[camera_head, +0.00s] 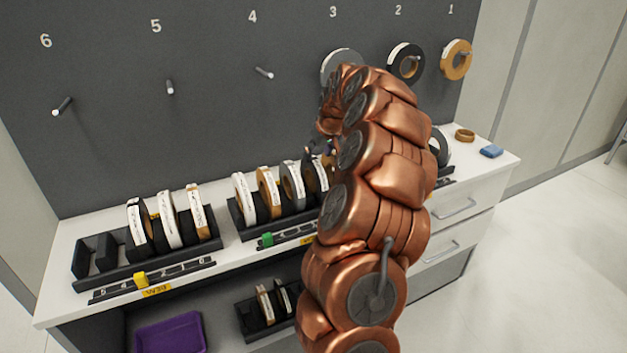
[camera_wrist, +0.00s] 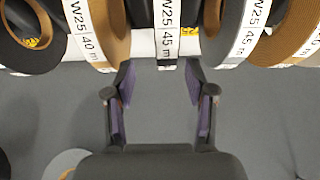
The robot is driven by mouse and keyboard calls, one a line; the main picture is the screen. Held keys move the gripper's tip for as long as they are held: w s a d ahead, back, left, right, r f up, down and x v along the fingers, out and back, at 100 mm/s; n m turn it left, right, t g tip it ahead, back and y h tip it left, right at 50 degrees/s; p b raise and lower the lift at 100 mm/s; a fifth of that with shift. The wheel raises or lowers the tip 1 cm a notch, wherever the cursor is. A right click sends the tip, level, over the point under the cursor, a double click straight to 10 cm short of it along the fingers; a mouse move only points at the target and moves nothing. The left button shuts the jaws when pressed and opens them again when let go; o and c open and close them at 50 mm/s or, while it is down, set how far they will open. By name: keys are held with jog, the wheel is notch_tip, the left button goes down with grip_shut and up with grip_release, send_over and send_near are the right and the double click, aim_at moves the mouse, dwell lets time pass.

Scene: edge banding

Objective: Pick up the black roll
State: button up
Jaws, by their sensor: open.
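In the wrist view, a dark roll (camera_wrist: 168,38) with a white "W25 45 m" label stands edge-on at the top middle. My gripper (camera_wrist: 161,78) is open, with its purple-padded fingers apart below the roll's edge in the picture; nothing is between the pads. In the head view, a black roll (camera_head: 318,177) stands at the right of the visible middle rack, partly hidden by my arm. Other black rolls are in the left rack (camera_head: 139,226) and on peg 2 (camera_head: 406,62). My gripper is mostly hidden behind my arm in the head view.
Brown (camera_wrist: 100,35) and grey (camera_wrist: 238,30) rolls stand close on either side of the dark roll. White, brown and grey rolls share the racks. A blue block (camera_head: 491,151) and a small brown ring (camera_head: 465,135) lie at the counter's right end.

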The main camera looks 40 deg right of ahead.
aim_at(314, 159)
jog(key=shift+a+p+x, duration=0.25)
jog(key=shift+p+x, duration=0.45)
jog(key=shift+x, duration=0.65)
jog(key=shift+a+p+x, duration=0.2)
jog(key=shift+p+x, duration=0.45)
jog(key=shift+x, duration=0.75)
jog(key=shift+w+f, duration=0.15)
jog(key=shift+f, duration=0.4)
grip_shut()
